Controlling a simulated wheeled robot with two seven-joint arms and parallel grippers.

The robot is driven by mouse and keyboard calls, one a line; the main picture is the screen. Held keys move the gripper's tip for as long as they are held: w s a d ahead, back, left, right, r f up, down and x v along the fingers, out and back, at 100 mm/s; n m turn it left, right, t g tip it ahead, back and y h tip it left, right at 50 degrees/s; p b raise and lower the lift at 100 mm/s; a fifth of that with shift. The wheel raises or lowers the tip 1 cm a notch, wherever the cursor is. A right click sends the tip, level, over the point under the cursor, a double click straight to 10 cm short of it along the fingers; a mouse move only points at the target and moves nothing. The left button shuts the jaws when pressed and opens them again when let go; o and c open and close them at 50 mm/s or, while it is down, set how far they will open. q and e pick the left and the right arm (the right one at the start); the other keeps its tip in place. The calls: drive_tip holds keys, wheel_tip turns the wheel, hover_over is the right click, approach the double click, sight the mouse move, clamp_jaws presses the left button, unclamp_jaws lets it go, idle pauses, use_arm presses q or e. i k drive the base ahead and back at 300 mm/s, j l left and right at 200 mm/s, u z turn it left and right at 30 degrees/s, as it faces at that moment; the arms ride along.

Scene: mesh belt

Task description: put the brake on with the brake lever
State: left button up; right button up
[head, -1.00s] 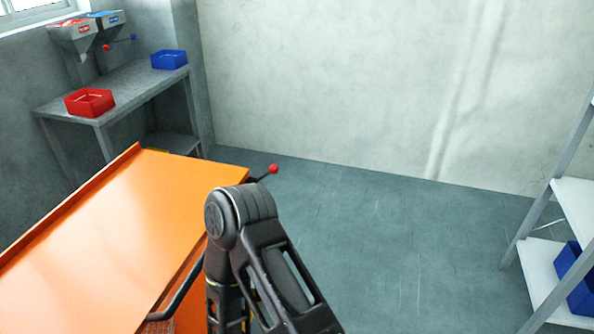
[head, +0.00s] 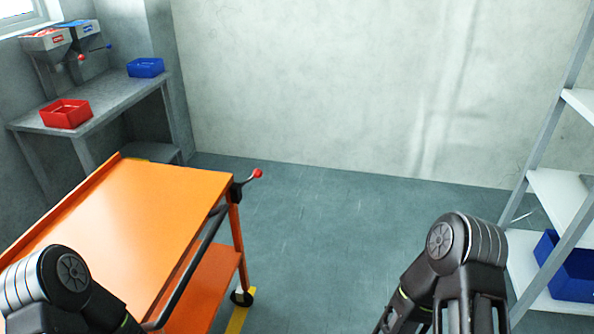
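The brake lever with its red ball knob (head: 257,173) sticks out to the right from a dark mount (head: 238,188) at the far right corner of the orange cart (head: 150,215). The lever slants up toward its knob. Both of my arms show only as black joints and links at the bottom of the head view, one at lower left over the cart, one at lower right over the floor. Neither gripper shows, and nothing of mine touches the lever.
The cart has a lower shelf, a side handle (head: 190,262) and a black caster (head: 241,298) by a yellow floor strip. A grey bench (head: 105,105) holds a red bin (head: 66,113) and a blue bin (head: 146,67). A shelf rack stands right. The middle floor is clear.

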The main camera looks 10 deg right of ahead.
sight(257, 173)
drive_tip(key=i+z, duration=0.35)
drive_tip(key=i, duration=0.25)
drive_tip(key=i+j+z, duration=0.15)
drive_tip(key=i+z, duration=0.15)
drive_tip(key=i, duration=0.35)
